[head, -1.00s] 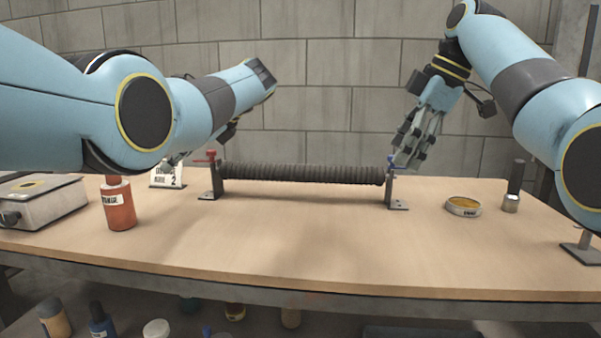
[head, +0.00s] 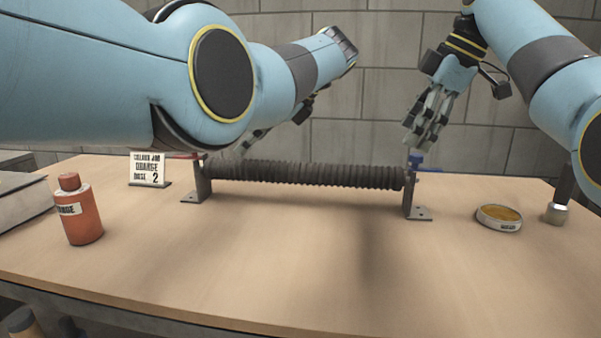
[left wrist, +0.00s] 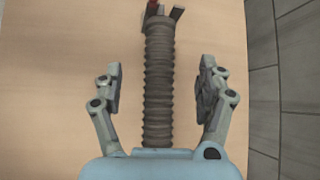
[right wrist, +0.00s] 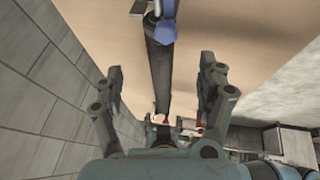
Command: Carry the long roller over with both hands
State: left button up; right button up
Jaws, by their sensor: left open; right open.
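The long roller (head: 300,174) is a dark, ribbed tube lying level between two metal end brackets. A red handle (head: 183,156) tops the left bracket and a blue handle (head: 424,163) the right one. My left gripper (head: 250,142) is open above the roller's left part, partly hidden by my arm. In the left wrist view the roller (left wrist: 158,90) runs between its spread fingers, apart from both. My right gripper (head: 423,133) is open just above the right bracket. In the right wrist view the roller (right wrist: 159,80) runs between its open fingers. Neither gripper holds anything.
An orange bottle (head: 82,215) stands at the front left, with a label card (head: 148,169) behind it. A grey box (head: 25,203) sits at the left edge. A round tin (head: 499,217) lies at the right. The tabletop (head: 280,260) before the roller is clear.

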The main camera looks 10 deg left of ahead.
aim_at(230, 159)
pick_arm(q)
jog(key=x, duration=1.1)
pick_arm(e)
jog(key=x, duration=1.1)
jog(key=shift+d, duration=0.1)
pick_arm(q)
jog(key=shift+c, duration=0.3)
pick_arm(e)
jog(key=shift+c, duration=0.3)
pick_arm(q)
grip_shut()
pick_arm(e)
grip_shut()
pick_arm(q)
jog(key=shift+r, duration=0.1)
pick_arm(e)
jog(key=shift+r, duration=0.1)
